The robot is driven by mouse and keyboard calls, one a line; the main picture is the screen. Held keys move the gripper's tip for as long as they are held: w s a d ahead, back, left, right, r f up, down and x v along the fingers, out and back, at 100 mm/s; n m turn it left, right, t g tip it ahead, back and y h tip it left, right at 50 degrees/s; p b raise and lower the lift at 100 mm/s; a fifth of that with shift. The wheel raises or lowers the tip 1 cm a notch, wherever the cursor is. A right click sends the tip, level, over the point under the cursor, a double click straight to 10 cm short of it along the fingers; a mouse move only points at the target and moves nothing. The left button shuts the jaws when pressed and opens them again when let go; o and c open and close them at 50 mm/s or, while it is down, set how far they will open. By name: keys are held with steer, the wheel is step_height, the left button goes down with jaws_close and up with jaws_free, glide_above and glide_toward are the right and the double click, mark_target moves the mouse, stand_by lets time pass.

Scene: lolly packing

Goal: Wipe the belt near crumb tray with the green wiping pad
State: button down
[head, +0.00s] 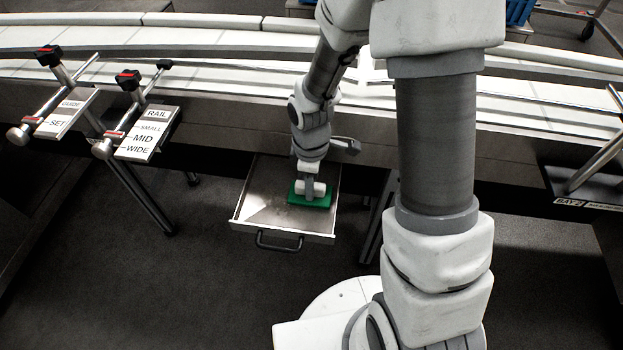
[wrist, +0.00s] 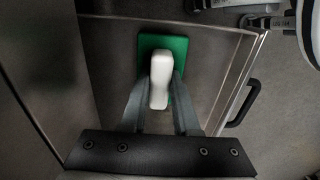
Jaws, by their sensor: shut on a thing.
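The green wiping pad (head: 309,194) has a white handle and is seen in or over the crumb tray, toward its right side. My gripper (head: 308,180) points down and is shut on the pad's white handle. In the wrist view the two fingers of my gripper (wrist: 158,95) press on either side of the handle, with the green pad (wrist: 178,46) beyond it. The crumb tray (head: 285,236) is a shallow metal drawer pulled out below the belt. I cannot tell whether the pad touches its floor. The pale belt (head: 215,77) runs across above and behind the tray.
A dark handle (head: 279,243) is on the tray's front edge. Rail clamps with labelled plates, GUIDE SET (head: 66,113) and RAIL (head: 147,134), stand at left along the belt. A BAY 2 label (head: 569,202) is at right.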

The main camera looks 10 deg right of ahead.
mark_target(297, 184)
steer(key=shift+s, duration=0.35)
steer(key=shift+w+a, duration=0.1)
steer(key=shift+a, duration=0.05)
steer(key=shift+w+a+r, duration=0.1)
steer(key=shift+w+a, duration=0.2)
steer(key=shift+a, duration=0.4)
steer(key=shift+w+a, duration=0.3)
steer(key=shift+a, duration=0.35)
steer(key=shift+w+a, duration=0.25)
steer(key=shift+a, duration=0.45)
steer(key=shift+w+a, duration=0.25)
steer(key=shift+a, duration=0.45)
